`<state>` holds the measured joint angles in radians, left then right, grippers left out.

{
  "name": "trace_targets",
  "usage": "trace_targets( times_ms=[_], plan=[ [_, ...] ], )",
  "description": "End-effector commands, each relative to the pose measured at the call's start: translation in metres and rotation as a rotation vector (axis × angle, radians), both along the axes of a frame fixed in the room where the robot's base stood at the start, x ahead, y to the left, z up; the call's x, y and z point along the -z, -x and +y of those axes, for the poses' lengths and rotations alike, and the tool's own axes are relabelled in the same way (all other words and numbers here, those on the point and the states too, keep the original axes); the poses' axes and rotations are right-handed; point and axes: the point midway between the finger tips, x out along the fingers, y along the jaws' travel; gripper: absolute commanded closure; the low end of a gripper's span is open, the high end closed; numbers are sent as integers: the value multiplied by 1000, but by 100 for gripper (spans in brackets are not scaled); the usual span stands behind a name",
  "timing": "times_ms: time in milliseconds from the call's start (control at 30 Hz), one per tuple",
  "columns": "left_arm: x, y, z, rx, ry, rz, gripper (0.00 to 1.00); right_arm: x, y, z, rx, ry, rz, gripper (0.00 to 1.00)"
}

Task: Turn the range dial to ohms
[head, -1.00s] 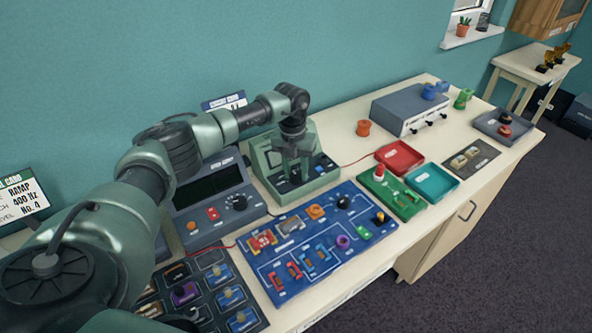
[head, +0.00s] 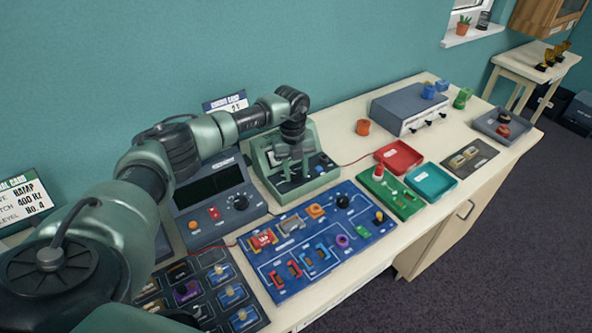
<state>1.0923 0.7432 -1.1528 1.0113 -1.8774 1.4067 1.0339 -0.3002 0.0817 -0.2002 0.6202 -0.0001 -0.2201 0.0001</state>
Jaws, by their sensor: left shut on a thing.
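The green meter (head: 323,181) stands on the bench behind the blue circuit board, with a sloped front panel and a raised back. My left gripper (head: 293,171) points down over the meter's panel, its fingers closed on what seems to be the range dial. The dial is mostly hidden by the fingers, so its pointer and the range marks cannot be read. A black knob shows on the panel just right of the fingers. My right gripper is not in view.
The blue circuit board (head: 300,271) with several parts lies in front of the meter. A grey generator (head: 196,207) stands left of it, and a dark parts tray (head: 210,318) is near me. Red (head: 413,154) and teal (head: 443,188) trays are to the right. A red lead runs from the meter.

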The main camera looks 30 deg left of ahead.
Motion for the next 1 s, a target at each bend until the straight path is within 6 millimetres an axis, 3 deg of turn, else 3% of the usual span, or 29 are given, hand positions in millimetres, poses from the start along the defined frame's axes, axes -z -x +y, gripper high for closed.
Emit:
trace_targets(
  times_ms=[333, 367, 433, 767, 1000],
  plan=[
    [-1, -1, 0, -3, -1, -3, 100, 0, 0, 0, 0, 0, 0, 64],
    [-1, -1, 0, -2, -1, -3, 59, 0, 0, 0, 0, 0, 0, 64],
    [-1, -1, 0, -2, 0, -3, 43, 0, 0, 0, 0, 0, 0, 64],
    [-2, -1, 0, -2, 0, -3, 43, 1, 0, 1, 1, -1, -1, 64],
    [-33, -1, 2, -1, 0, -8, 43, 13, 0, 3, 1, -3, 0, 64]
  ],
)
